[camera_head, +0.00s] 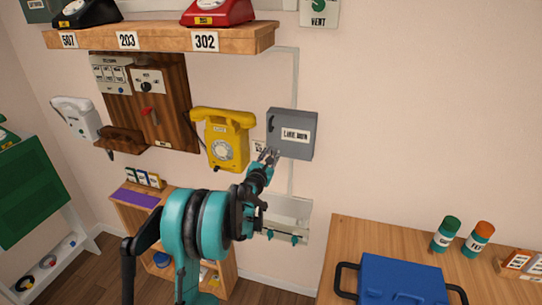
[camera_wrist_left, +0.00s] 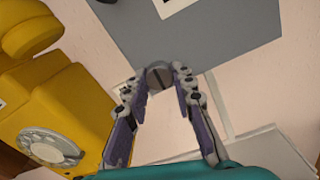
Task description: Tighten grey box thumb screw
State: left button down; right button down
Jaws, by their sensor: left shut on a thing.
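The grey box (camera_head: 292,122) with a white label hangs on the wall right of the yellow phone. In the left wrist view the grey box (camera_wrist_left: 225,30) fills the top, and the round, slotted thumb screw (camera_wrist_left: 160,77) shows at its lower edge. My left gripper (camera_head: 268,155) is at the box's lower left corner. In the left wrist view its two fingers (camera_wrist_left: 160,80) are on either side of the thumb screw, shut on it. In the head view the screw is hidden behind the fingers. My right gripper is in neither view.
The yellow phone (camera_head: 226,138) hangs close to the left of my gripper. A wooden shelf (camera_head: 150,38) with phones is above. A white tray (camera_head: 288,210) is on the wall below the box. A wooden table (camera_head: 345,235) with a blue case (camera_head: 400,280) is at lower right.

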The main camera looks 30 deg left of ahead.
pick_arm(q)
jog(key=m, duration=0.4)
jog(key=shift+b, duration=0.3)
jog(key=m, duration=0.9)
jog(key=shift+r+m+b, duration=0.1)
jog(key=shift+m+b, duration=0.2)
jog(key=shift+b, duration=0.05)
jog(key=m, duration=0.9)
jog(key=shift+r, duration=0.1)
jog(key=m, duration=0.4)
jog(key=shift+m, duration=0.3)
jog(key=m, duration=0.4)
jog(key=shift+d+m+b, duration=0.1)
jog(key=shift+m+b, duration=0.2)
jog(key=shift+m, duration=1.8)
